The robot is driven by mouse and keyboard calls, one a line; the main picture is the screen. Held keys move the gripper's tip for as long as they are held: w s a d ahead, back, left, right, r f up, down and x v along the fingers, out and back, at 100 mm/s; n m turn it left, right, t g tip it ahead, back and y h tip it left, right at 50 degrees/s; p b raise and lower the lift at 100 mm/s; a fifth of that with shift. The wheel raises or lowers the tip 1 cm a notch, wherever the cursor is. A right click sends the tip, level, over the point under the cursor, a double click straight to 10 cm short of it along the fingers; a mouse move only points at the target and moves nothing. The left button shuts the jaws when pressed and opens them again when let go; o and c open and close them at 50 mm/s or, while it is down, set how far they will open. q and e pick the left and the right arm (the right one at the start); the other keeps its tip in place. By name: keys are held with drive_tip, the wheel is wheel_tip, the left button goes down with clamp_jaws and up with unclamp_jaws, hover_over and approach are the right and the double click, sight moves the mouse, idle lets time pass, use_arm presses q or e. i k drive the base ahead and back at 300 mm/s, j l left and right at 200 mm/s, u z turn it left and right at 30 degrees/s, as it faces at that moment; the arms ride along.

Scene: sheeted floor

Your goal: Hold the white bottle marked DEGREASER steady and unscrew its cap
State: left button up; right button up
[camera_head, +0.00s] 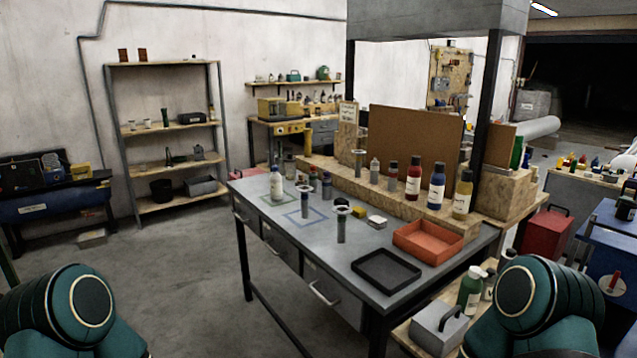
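A white bottle (276,187) with a dark label band and a bluish top stands upright near the far left end of the grey workbench (262,222). It is by a green outlined square on the bench top. Its lettering is too small to read, so I cannot tell whether it is marked DEGREASER. Its cap appears to be on. Another pale-labelled bottle with a blue body (437,187) stands on the wooden ledge. Only teal upper parts of my two arms show at the lower corners. Neither gripper is in view.
A black tray (386,285) and an orange tray (428,258) lie at the bench's near right. Grey posts with flared tops (341,224) stand mid-bench. A red bottle (413,180) and others line the wooden ledge (400,205). Open floor (175,270) lies left of the bench.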

sight(276, 183)
drive_tip(key=i+j+z, duration=0.5)
drive_tip(key=i+j, duration=0.15)
drive_tip(key=j, duration=0.2)
drive_tip(key=i+j, duration=0.2)
drive_tip(key=j, duration=0.15)
drive_tip(key=i+j+z, duration=0.1)
drive_tip(key=j, duration=0.25)
drive_tip(key=i+j, duration=0.3)
drive_tip(key=i+j+z, duration=0.1)
drive_tip(key=j, duration=0.3)
drive_tip(key=i+j, duration=0.3)
